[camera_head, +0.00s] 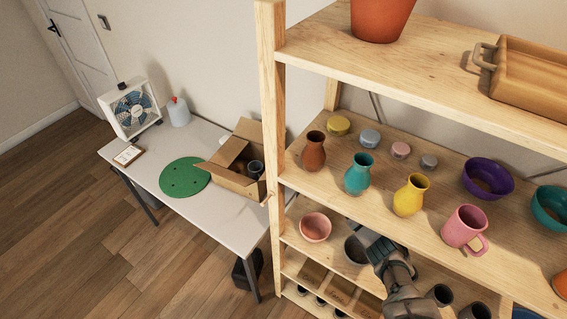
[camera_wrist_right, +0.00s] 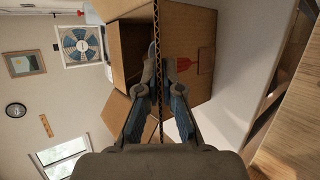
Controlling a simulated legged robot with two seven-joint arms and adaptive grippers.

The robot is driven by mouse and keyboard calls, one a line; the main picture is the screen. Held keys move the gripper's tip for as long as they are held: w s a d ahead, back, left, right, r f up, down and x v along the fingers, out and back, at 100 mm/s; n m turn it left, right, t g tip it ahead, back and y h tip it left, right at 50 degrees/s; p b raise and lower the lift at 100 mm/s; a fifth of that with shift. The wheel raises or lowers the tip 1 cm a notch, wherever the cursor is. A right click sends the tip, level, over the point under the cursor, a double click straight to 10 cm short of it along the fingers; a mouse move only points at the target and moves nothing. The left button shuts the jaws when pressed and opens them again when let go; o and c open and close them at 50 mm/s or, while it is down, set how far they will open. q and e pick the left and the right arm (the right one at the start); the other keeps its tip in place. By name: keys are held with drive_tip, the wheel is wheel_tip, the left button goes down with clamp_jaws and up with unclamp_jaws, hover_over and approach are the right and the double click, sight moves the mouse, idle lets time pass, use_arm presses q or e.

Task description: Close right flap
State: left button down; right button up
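An open cardboard box (camera_head: 236,184) with raised flaps stands on the white table at left in the head view, dark cups inside. In the right wrist view the box (camera_wrist_right: 190,25) is close, with a red mark on its side. A cardboard flap (camera_wrist_right: 156,110), seen edge-on, runs between the fingers of my right gripper (camera_wrist_right: 160,68). The fingers converge and look shut on it. In the head view, a grey gripper and arm (camera_head: 397,278) show before the lower shelves, clear of the box. I cannot tell which arm it is or its finger state.
The white table (camera_head: 222,223) also bears a fan (camera_head: 131,108), a spray bottle (camera_head: 178,112) and a green disc (camera_head: 185,177). A wooden shelf (camera_head: 270,130) with vases, bowls and mugs stands right of the box. Wood (camera_wrist_right: 293,135) is also close at right in the wrist view.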

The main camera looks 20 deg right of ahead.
drive_tip(key=shift+o, duration=1.4)
drive_tip(key=s+d+r, duration=0.1)
drive_tip(key=s+d, duration=0.3)
drive_tip(key=s, duration=0.9)
drive_tip(key=shift+s+d+r, duration=0.2)
drive_tip(key=shift+s, duration=0.1)
